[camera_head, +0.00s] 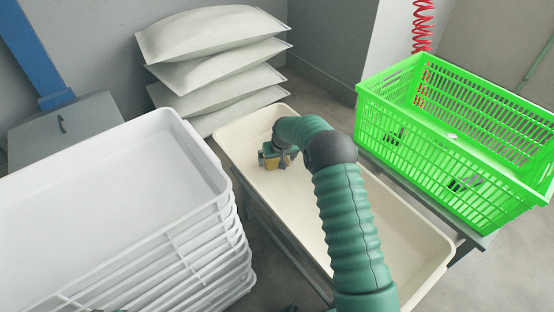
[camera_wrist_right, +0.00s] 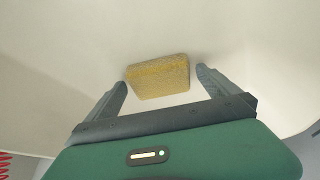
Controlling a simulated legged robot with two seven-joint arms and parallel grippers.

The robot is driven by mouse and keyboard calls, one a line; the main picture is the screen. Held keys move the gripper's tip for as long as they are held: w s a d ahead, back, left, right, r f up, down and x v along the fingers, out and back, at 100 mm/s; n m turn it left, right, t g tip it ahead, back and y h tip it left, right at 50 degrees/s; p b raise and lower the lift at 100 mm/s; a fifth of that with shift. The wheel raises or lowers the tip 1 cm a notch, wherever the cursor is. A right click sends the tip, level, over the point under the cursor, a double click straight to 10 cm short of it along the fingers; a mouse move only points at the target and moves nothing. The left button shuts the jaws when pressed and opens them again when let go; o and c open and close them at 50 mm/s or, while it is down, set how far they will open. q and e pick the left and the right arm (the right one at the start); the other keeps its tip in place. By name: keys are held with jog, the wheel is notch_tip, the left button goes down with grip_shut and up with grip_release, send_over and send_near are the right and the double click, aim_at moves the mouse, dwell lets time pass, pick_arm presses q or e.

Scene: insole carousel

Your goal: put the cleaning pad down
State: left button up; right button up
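The cleaning pad (camera_wrist_right: 158,77) is a yellow, sponge-like block. In the right wrist view it lies against the pale inner surface of the cream tub, just beyond and between my right fingertips. My right gripper (camera_wrist_right: 161,82) is open, with a finger on each side of the pad and a small gap showing at the right finger. In the head view, my right gripper (camera_head: 272,157) is low inside the cream tub (camera_head: 400,285), near its far left end. A bit of yellow shows there, partly hidden by the gripper. My left gripper is not clearly in view.
A stack of white trays (camera_head: 110,180) stands at the left. Several stacked pale sacks (camera_head: 215,35) are behind the tub. A green crate (camera_head: 440,130) stands along the tub's right side. The tub's floor looks otherwise bare.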

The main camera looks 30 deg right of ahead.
jog(key=p+v, duration=0.6)
jog(key=v, duration=0.6)
jog(key=shift+r, duration=0.1)
